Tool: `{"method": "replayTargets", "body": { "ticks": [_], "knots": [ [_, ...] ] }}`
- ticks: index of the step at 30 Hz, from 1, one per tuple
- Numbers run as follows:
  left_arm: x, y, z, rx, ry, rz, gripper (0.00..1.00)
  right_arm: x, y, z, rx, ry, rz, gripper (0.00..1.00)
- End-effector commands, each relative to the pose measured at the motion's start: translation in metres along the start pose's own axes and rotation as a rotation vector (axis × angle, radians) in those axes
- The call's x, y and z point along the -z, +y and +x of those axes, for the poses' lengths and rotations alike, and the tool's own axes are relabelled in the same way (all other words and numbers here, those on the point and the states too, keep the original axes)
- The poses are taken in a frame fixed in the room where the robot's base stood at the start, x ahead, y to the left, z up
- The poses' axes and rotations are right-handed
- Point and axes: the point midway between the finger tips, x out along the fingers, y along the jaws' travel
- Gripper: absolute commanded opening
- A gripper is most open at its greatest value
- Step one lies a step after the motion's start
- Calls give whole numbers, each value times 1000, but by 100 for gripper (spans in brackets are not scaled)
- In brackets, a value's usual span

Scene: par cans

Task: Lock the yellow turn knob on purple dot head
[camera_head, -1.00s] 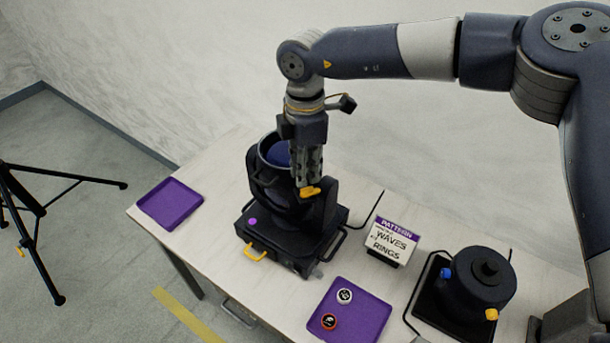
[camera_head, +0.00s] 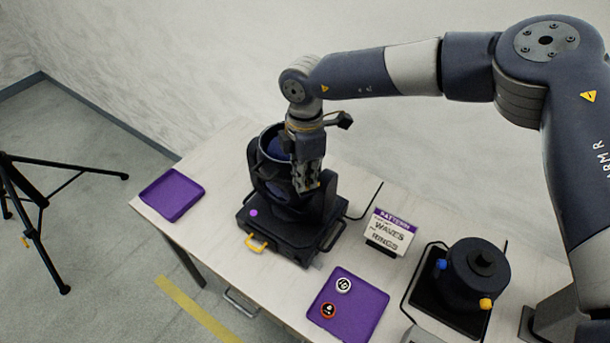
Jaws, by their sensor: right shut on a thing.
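The purple dot head (camera_head: 281,232) is a black stage light on a box base, standing on the table, with a purple dot (camera_head: 253,212) on the base and a yellow handle low at its front. My right gripper (camera_head: 306,188) reaches down from above against the near side of the head's yoke. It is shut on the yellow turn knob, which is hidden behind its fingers. My left gripper is not in view.
A second black head (camera_head: 480,270) with blue and yellow knobs stands at the right. A pattern sign (camera_head: 390,232) stands between. One purple tray (camera_head: 372,312) holds two small discs; another purple tray (camera_head: 171,194) at the left is empty. A tripod stands on the floor.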

Motion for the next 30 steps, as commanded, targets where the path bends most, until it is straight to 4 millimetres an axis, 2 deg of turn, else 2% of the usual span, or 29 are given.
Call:
{"method": "replayTargets", "body": {
  "ticks": [5, 11, 21, 30],
  "knots": [
    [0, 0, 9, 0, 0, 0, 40, 0, 0, 2, -2, 1, -33, 0],
    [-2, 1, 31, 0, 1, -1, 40, 0, 0, 5, -3, 1, -136, 0],
    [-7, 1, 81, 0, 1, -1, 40, 0, -1, 6, -5, 1, -440, 0],
    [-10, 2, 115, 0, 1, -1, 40, -1, -2, 4, -5, 1, -724, 0]
  ]
}}
